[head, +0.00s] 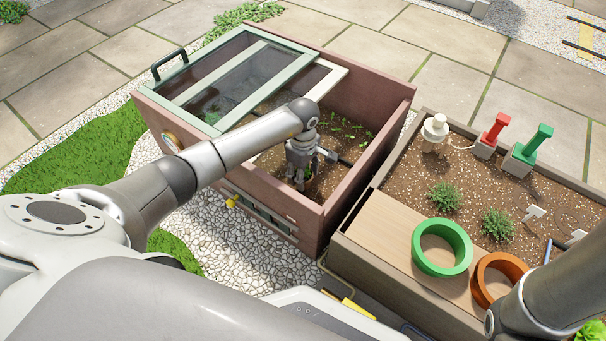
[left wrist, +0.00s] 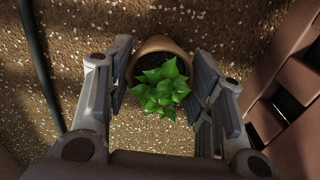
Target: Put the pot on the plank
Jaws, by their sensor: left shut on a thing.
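In the left wrist view, a small terracotta pot (left wrist: 157,44) with a leafy green plant (left wrist: 161,88) sits between the two fingers of my left gripper (left wrist: 166,92). The gripper is shut on the pot. In the head view my left gripper (head: 299,178) points down inside the brick-red cold frame, over its soil. The pot is mostly hidden behind the gripper there, so I cannot tell whether it touches the soil. My right gripper is out of view.
The cold frame's wall (head: 348,186) and the bed's edge (head: 362,187) stand between gripper and plank. A green-framed glass lid (head: 222,80) covers the frame's left part. The plank's back left is bare.

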